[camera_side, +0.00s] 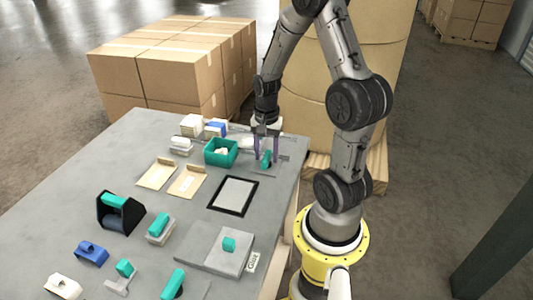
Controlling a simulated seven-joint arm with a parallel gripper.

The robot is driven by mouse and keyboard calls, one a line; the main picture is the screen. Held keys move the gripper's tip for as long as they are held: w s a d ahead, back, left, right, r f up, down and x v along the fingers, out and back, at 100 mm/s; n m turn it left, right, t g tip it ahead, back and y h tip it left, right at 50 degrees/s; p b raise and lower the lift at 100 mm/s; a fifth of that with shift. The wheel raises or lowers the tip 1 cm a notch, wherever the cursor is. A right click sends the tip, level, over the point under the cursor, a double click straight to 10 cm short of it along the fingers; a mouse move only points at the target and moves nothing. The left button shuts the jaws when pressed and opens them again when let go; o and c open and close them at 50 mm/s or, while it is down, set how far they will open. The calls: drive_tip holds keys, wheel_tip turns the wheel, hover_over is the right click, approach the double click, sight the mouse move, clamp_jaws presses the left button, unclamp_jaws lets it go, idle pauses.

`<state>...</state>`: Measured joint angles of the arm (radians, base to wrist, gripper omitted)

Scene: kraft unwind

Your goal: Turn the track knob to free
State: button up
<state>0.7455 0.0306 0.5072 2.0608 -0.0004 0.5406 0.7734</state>
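A small teal knob (266,159) stands on a flat grey plate (262,173) near the far right edge of the grey table. My gripper (266,153) points down over it, with one purple finger on each side of the knob. The fingers are apart; whether they touch the knob is too small to tell. No label on this plate is readable. Another teal knob (229,243) sits on a grey block with a white tag (252,262) at the near right.
A teal bin (221,152) with white pieces stands just left of my gripper. A black-framed panel (233,196) lies nearer. Several teal-handled items, a blue piece (92,254) and wooden trays (157,174) cover the left. Cardboard boxes (175,65) stand behind the table.

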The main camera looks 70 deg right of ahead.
sight(266, 156)
wheel_tip(266, 156, up, 14)
idle(0.6)
drive_tip(key=shift+w+a+f, duration=0.1)
idle(0.4)
drive_tip(key=a+r+n+t+h, duration=0.1)
drive_tip(key=a+r+n+t, duration=0.2)
drive_tip(key=a, duration=0.4)
drive_tip(key=a+r+n, duration=0.4)
drive_tip(key=a, duration=0.3)
drive_tip(key=s+a+f+n+t+y, duration=0.1)
drive_tip(key=s+a+n, duration=0.4)
drive_tip(key=n, duration=0.5)
drive_tip(key=shift+s+a+t, duration=0.4)
drive_tip(key=shift+a+t, duration=0.2)
drive_tip(key=shift+t, duration=0.2)
